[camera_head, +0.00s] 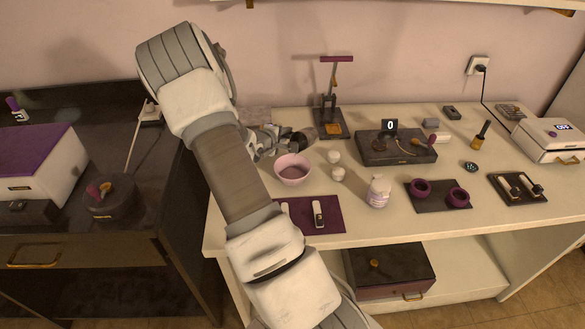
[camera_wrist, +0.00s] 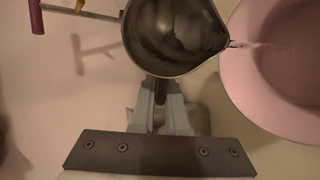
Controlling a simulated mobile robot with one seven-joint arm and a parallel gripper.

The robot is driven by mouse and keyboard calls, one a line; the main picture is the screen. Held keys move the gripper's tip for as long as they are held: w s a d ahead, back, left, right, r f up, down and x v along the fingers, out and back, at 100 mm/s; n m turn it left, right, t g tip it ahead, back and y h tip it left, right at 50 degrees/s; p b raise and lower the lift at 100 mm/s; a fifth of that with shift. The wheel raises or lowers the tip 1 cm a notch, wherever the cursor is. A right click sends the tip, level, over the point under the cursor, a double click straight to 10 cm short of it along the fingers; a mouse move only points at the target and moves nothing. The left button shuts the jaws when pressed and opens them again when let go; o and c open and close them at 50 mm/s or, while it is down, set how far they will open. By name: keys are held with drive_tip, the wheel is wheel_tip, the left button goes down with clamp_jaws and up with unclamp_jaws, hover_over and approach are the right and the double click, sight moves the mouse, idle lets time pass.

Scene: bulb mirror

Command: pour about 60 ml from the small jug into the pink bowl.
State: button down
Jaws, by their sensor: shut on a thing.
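The small jug (camera_wrist: 165,45) is a dark metal vessel with a spout at its right rim. My gripper (camera_wrist: 160,100) is shut on it from below in the wrist view, apparently at its handle. The jug is tilted, its spout over the near rim of the pink bowl (camera_wrist: 236,75). A thin pale streak runs from the spout into the bowl, like a fine stream. In the head view the jug (camera_head: 302,142) is small and dark, just above and behind the pink bowl (camera_head: 293,178), beside my gripper (camera_head: 280,139). The liquid level in the bowl is unclear.
Two small white cups (camera_head: 337,174) stand right of the bowl, and a white bottle (camera_head: 378,192) further right. A press stand (camera_head: 329,100) is behind. A dark scale-like box (camera_head: 380,155) stands right.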

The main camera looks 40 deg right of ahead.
drive_tip(key=shift+f+t+h+b, duration=0.35)
drive_tip(key=shift+h+b, duration=0.35)
drive_tip(key=shift+b, duration=1.5)
drive_tip(key=shift+a+r, duration=0.1)
drive_tip(key=shift+a, duration=0.05)
drive_tip(key=shift+s+a, duration=0.1)
drive_tip(key=shift+d+r, duration=0.25)
drive_tip(key=r+p, duration=0.1)
drive_tip(key=p, duration=0.2)
drive_tip(key=y+p, duration=0.1)
drive_tip(key=p, duration=0.2)
drive_tip(key=shift+r+y, duration=0.15)
drive_tip(key=shift+y, duration=0.15)
drive_tip(key=p, duration=0.1)
drive_tip(key=g+y+p, duration=0.1)
drive_tip(key=p, duration=0.1)
drive_tip(key=shift+d+f, duration=0.1)
drive_tip(key=shift+f, duration=0.7)
drive_tip(key=shift+y+p, duration=0.3)
drive_tip(key=shift+p, duration=0.4)
